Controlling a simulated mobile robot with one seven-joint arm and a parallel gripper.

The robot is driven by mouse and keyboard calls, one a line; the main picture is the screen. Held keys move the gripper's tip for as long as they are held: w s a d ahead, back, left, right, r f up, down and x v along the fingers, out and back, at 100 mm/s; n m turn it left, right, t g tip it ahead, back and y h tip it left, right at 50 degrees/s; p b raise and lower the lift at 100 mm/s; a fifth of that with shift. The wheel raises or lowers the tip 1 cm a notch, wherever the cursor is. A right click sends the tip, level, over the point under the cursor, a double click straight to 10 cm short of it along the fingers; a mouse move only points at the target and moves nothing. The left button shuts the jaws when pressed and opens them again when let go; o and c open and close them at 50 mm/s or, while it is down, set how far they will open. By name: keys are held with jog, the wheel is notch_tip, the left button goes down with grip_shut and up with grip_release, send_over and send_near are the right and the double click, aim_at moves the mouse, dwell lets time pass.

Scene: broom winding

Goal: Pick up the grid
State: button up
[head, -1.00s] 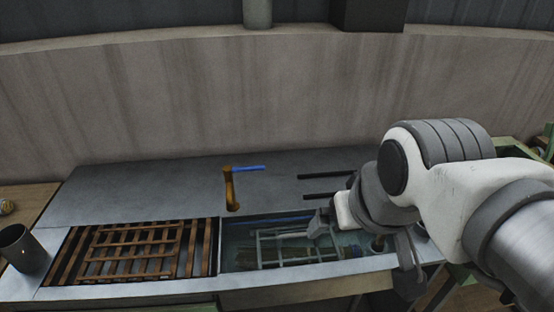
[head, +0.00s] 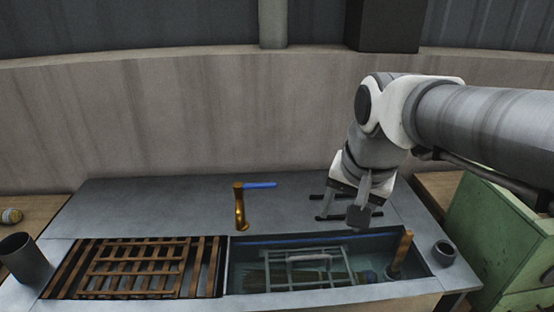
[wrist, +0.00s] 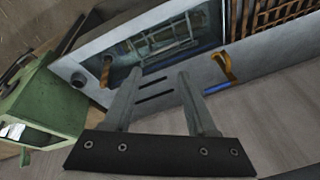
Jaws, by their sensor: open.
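A pale metal grid (head: 318,268) with a raised handle lies in the water-filled basin on the right of the counter. It also shows in the wrist view (wrist: 160,42), beyond my fingertips. A second, brown slatted grid (head: 135,268) lies over the left opening; part of it shows at the top right of the wrist view (wrist: 280,10). My gripper (head: 362,212) is raised above the counter behind the right part of the basin. In the wrist view my gripper (wrist: 159,76) has its fingers apart with nothing between them. It touches neither grid.
A brass tap (head: 239,208) with a blue lever stands behind the basin's left end. A brown handle (head: 401,250) sticks up at the basin's right end. A dark cup (head: 24,258) stands far left, a small round pot (head: 444,253) right. A green cabinet (head: 500,235) adjoins on the right.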

jog(key=w+f+m+g+b, duration=0.2)
jog(key=w+f+m+b, duration=0.3)
jog(key=w+f, duration=0.4)
jog(key=m+g+b, duration=0.2)
jog(key=m+b, duration=0.1)
jog(key=m, duration=0.4)
send_over(310, 259)
jog(key=w, duration=0.1)
notch_tip(310, 259, down, 11)
notch_tip(310, 259, down, 12)
jog(key=b, duration=0.3)
jog(key=shift+a+r, duration=0.1)
jog(key=shift+a, duration=0.05)
jog(key=f, duration=0.1)
jog(key=f+b, duration=0.1)
jog(key=f, duration=0.1)
jog(key=f+b, duration=0.1)
jog(key=f, duration=0.1)
jog(key=shift+d+f, duration=0.1)
jog(key=shift+d, duration=0.15)
grip_shut()
